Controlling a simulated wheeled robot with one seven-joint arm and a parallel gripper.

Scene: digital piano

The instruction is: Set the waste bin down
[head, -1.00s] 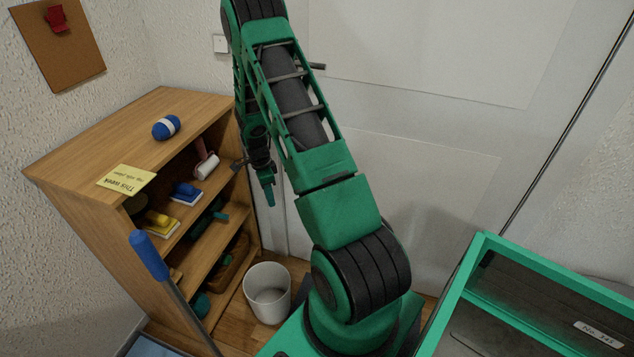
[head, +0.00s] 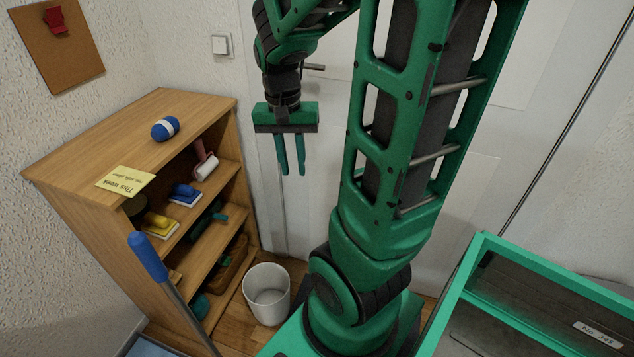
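The white waste bin (head: 267,297) stands upright on the wooden floor, between the shelf unit and my base. It looks empty. My gripper (head: 291,172) hangs with its fingers pointing down, well above the bin and in front of the white door. Its two green fingers are a little apart with nothing between them. It does not touch the bin.
A wooden shelf unit (head: 95,168) stands at left, with a blue yarn ball (head: 165,128), a yellow note (head: 125,181), brushes and a lint roller. A blue-handled stick (head: 150,258) leans in front. A green-framed tray (head: 463,290) is at right.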

